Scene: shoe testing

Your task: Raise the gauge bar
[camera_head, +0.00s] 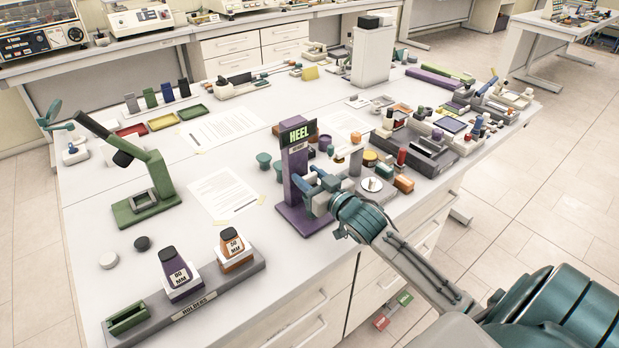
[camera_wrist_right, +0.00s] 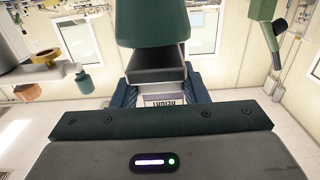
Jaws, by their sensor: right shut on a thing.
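The purple heel gauge stand (camera_head: 291,175) stands upright near the front edge of the table, with a dark "HEEL" sign (camera_head: 299,134) at its top. My right gripper (camera_head: 310,188) is at the front right side of its post, low down, and is shut on the gauge bar. The gripper hides most of the bar in the head view. In the right wrist view, a dark block (camera_wrist_right: 156,66) and a pale label reading "HEIGHT" (camera_wrist_right: 165,100) show between the blue fingers of the right gripper (camera_wrist_right: 160,92). My left gripper is not in view.
A grey holder rack (camera_head: 205,304) with purple and orange "MM" blocks stands at the front left. A green stand (camera_head: 148,205) is behind it. Dark trays (camera_head: 425,160) and small parts crowd the right side. Papers (camera_head: 224,193) lie left of the gauge stand.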

